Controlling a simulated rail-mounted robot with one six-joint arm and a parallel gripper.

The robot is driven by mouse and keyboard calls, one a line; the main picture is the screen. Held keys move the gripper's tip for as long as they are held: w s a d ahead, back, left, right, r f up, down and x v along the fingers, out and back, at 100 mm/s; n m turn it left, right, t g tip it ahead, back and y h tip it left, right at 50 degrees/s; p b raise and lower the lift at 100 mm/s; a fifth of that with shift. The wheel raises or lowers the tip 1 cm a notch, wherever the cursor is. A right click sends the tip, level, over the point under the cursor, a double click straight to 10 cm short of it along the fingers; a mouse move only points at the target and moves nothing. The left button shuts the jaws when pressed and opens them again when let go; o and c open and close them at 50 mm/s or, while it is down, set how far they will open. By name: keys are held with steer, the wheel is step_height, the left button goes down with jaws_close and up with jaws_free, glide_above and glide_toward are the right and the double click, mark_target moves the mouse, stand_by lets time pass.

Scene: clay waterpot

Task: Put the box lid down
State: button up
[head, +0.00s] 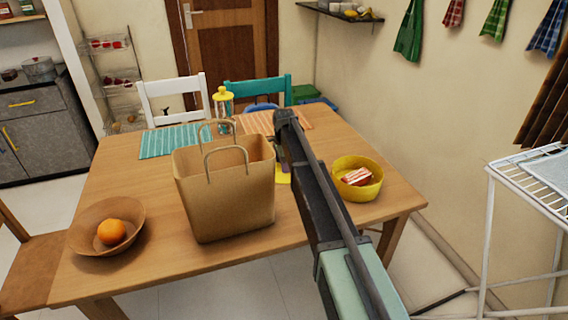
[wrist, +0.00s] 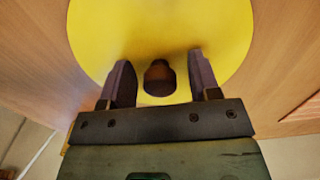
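The yellow round lid (wrist: 160,25) with a brown knob (wrist: 158,80) fills the upper middle of the wrist view and appears to lie flat on the wooden table. A sliver of the lid (head: 284,179) shows in the head view beside my arm. My gripper (wrist: 160,62) has its two dark fingers on either side of the knob, with gaps between, so it is open. In the head view, my arm hides most of the gripper and lid. An uncovered yellow bowl (head: 372,188) holding a red-and-white striped item (head: 356,177) stands to the right of the lid.
A brown paper bag (head: 226,195) stands just left of my arm. A wooden bowl (head: 82,240) with an orange (head: 111,231) is at the front left. A yellow-topped bottle (head: 223,110) stands behind, between a teal mat (head: 170,142) and an orange mat (head: 300,122).

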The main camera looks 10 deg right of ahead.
steer(key=shift+r, duration=0.1)
step_height(320, 180, up, 12)
steer(key=p, duration=1.2)
steer(key=shift+r, duration=0.1)
